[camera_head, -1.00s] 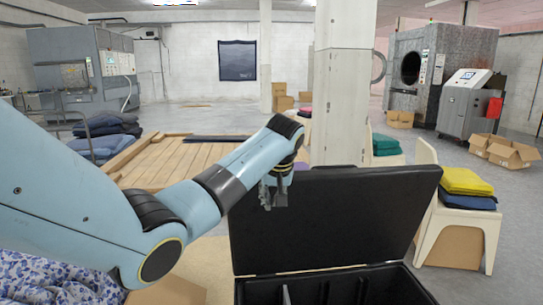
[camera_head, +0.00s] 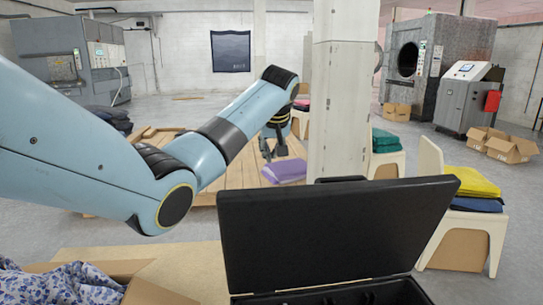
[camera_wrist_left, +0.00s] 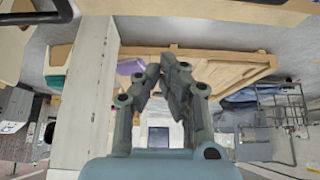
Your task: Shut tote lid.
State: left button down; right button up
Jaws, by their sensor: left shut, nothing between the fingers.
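The black tote (camera_head: 340,297) is at the bottom of the head view, and only its upper part shows. Its black lid (camera_head: 335,235) stands open, roughly upright at the far side of the tote, with its broad inner face toward me. My left gripper (camera_head: 274,157) is beyond and above the left part of the lid's top edge, apart from it as far as I can tell. Its fingers point down in the head view. The left wrist view shows its two fingers (camera_wrist_left: 162,72) close together with nothing held. My right gripper is not in view.
A white pillar (camera_head: 338,110) stands just behind the lid. A wooden platform with a purple folded cloth (camera_head: 285,171) lies behind the gripper. A chair with yellow cloth (camera_head: 470,181) is right of the lid. A box of floral fabric (camera_head: 60,283) is at lower left.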

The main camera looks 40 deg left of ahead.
pick_arm(q)
notch_tip(320, 180, down, 7)
jog(key=shift+f+p, duration=0.2)
jog(key=shift+p, duration=0.35)
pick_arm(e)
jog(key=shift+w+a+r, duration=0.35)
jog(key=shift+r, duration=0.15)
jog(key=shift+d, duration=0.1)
pick_arm(q)
jog(key=shift+f, duration=0.1)
